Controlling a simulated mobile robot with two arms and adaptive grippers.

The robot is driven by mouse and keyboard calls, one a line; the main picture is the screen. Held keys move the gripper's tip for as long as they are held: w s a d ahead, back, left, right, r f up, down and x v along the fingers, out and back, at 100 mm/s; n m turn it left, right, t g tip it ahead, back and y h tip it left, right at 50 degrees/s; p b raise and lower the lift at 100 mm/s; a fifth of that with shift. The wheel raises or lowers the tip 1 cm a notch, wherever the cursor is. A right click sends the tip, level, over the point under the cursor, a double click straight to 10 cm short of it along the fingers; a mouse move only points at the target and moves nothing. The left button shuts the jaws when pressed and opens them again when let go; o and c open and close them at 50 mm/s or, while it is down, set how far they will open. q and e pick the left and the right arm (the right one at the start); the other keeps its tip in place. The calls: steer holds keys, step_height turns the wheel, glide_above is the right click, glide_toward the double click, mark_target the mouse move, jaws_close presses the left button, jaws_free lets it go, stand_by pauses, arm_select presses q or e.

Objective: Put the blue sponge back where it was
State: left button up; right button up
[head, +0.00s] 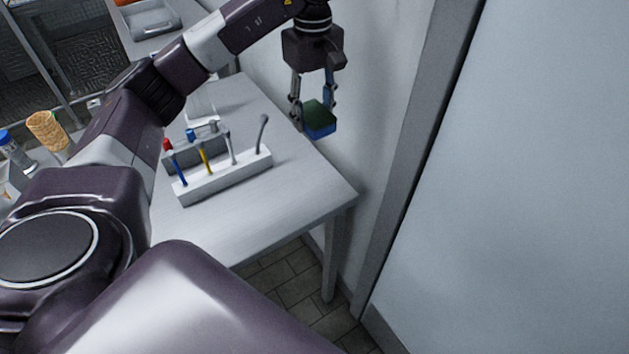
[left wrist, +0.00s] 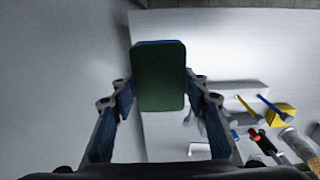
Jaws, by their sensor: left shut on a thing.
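The blue sponge (head: 320,121) has a dark green layer on top. My left gripper (head: 313,108) is shut on it and holds it in the air near the wall, by the table's right rear edge. In the left wrist view the green face of the sponge (left wrist: 158,78) sits between the two fingers of my left gripper (left wrist: 158,85), with a thin blue rim at its top. The spot where the sponge was before cannot be told from these frames. My right gripper is not in view.
A white rack (head: 225,178) with several upright tools stands on the grey table (head: 300,195), left of the sponge. A wicker cone (head: 46,130) and a blue-capped bottle (head: 14,150) stand at the far left. The table's front right corner is clear.

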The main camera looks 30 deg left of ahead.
arm_select(q)
steer(key=p, duration=0.1)
glide_above(314, 183)
step_height(314, 183, down, 14)
steer(key=shift+f, duration=0.25)
step_height(314, 183, down, 4)
steer(key=shift+f+p, duration=0.25)
steer(key=shift+p, duration=0.15)
steer(key=shift+w+f, duration=0.1)
steer(key=shift+f, duration=0.15)
steer(key=o, duration=1.1)
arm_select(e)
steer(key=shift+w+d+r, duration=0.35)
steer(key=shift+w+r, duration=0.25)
